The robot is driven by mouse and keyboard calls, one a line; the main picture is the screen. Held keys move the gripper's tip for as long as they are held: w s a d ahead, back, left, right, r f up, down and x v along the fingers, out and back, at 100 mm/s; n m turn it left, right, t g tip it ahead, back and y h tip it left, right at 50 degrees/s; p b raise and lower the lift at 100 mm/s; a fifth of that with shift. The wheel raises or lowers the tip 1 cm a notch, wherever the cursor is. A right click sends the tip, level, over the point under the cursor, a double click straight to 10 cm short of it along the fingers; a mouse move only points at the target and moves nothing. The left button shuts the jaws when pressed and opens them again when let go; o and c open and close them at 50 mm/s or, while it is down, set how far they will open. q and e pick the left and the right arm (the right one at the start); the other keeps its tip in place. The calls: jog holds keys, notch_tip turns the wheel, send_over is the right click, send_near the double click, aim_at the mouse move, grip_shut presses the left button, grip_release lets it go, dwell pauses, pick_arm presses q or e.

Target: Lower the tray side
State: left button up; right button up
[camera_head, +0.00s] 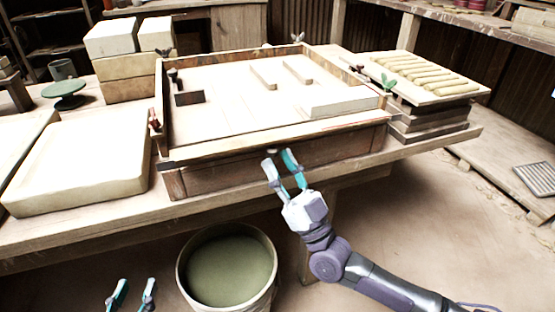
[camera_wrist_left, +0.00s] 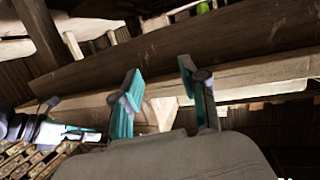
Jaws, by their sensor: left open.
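The wooden tray (camera_head: 230,120) stands on the bench. Its front side (camera_head: 330,148) is a long board facing me and looks upright. A small dark knob (camera_head: 272,152) shows at the middle of its upper edge. My right gripper (camera_head: 281,163) is open just in front of that board, its fingertips close below the knob; I cannot tell whether they touch. My left gripper (camera_head: 132,294) is open and empty, low in front of the bench at the bottom left. In the left wrist view its two fingers (camera_wrist_left: 160,92) are apart, below wooden beams.
A bucket (camera_head: 187,270) of green liquid stands on the floor between the grippers. A pale slab (camera_head: 85,165) lies left of the tray. A rack of pale rolls (camera_head: 425,75) stands at the right.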

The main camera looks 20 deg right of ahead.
pick_arm(q)
jog(key=shift+r, duration=0.1)
pick_arm(e)
jog(key=shift+w+a+r, duration=0.2)
jog(key=shift+w+r, duration=0.25)
jog(key=shift+r, duration=0.05)
grip_shut()
